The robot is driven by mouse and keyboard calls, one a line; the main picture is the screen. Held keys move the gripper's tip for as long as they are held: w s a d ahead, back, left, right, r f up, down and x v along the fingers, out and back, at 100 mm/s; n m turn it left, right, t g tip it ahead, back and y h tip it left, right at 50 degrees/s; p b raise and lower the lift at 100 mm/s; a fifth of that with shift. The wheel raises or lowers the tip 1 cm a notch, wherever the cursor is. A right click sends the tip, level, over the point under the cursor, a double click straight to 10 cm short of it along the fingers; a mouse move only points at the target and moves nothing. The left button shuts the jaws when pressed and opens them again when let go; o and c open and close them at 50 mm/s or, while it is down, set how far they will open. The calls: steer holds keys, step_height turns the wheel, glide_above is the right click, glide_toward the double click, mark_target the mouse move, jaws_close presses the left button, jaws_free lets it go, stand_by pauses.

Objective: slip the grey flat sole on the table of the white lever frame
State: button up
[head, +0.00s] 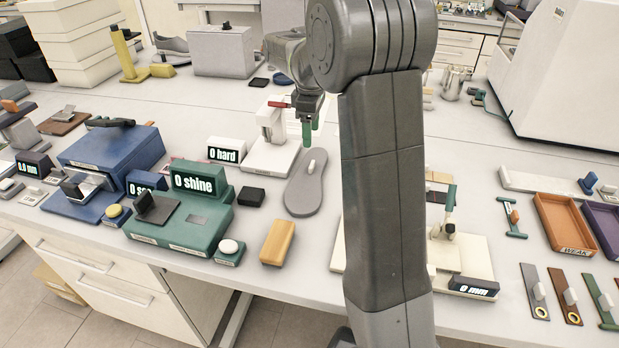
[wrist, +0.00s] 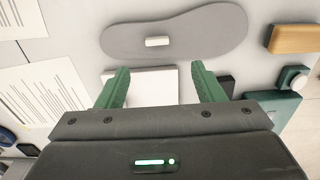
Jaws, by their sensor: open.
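The grey flat sole (head: 298,196) lies flat on the worktop in the head view, with a small pale tab on top. It also spans the top of the wrist view (wrist: 205,28), its tab (wrist: 157,41) above the gap between my fingers. The white lever frame (head: 262,153), with a red lever, stands just behind the sole, beside the "0 hard" display. Its white base seems to show between my fingers in the wrist view (wrist: 150,88). My gripper (head: 308,139) is open and empty, above the worktop near the frame's right side. My arm hides part of the worktop.
A yellow block (head: 278,243) and a small black block (head: 250,196) lie near the sole. The green "0 shine" device (head: 190,228) stands at left. A cream frame with a green lever (head: 462,255) stands right of my arm. Orange (head: 560,218) and purple trays are at far right.

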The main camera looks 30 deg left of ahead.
mark_target(312, 164)
steer(key=f+p, duration=0.1)
steer(key=f, duration=0.9)
steer(key=shift+w+f, duration=0.15)
steer(key=shift+w, duration=0.05)
steer(key=c, duration=1.2)
steer(key=shift+o, duration=0.2)
step_height(312, 164, up, 18)
